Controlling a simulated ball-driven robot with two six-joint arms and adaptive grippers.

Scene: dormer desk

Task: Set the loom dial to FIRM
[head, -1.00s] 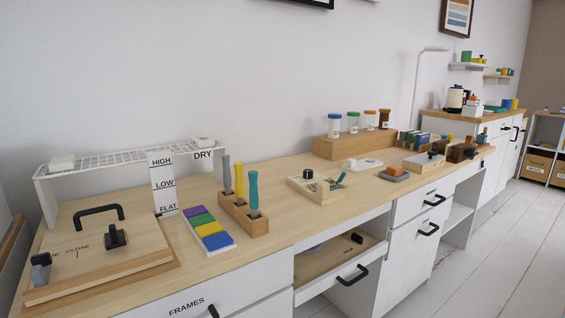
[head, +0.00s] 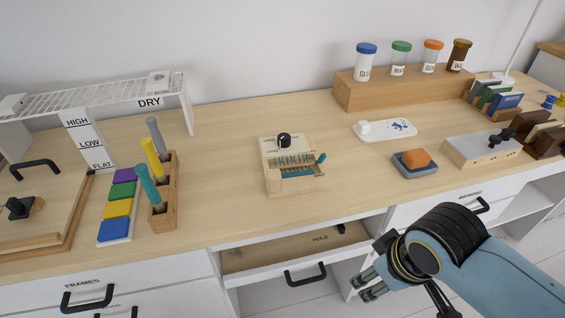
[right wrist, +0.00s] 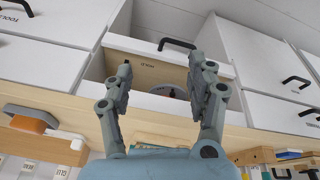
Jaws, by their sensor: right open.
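The small wooden loom (head: 290,186) stands in the middle of the desk, with teal threads across it. Its black round dial (head: 284,140) sits on the back part of the loom; its setting and any FIRM mark are too small to read. My right gripper (head: 368,275) is at the desk's front edge, right of and in front of the loom, apart from it. In the right wrist view my right gripper (right wrist: 160,72) has its two fingers spread with nothing held between them. My left gripper is not in view.
An open drawer marked HOLD (head: 285,252) juts out below the loom. A tool block (head: 163,200) and colour tiles (head: 119,208) stand left. An orange block on a grey tray (head: 415,170) and a white dish (head: 385,130) stand right. Desk around the loom is clear.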

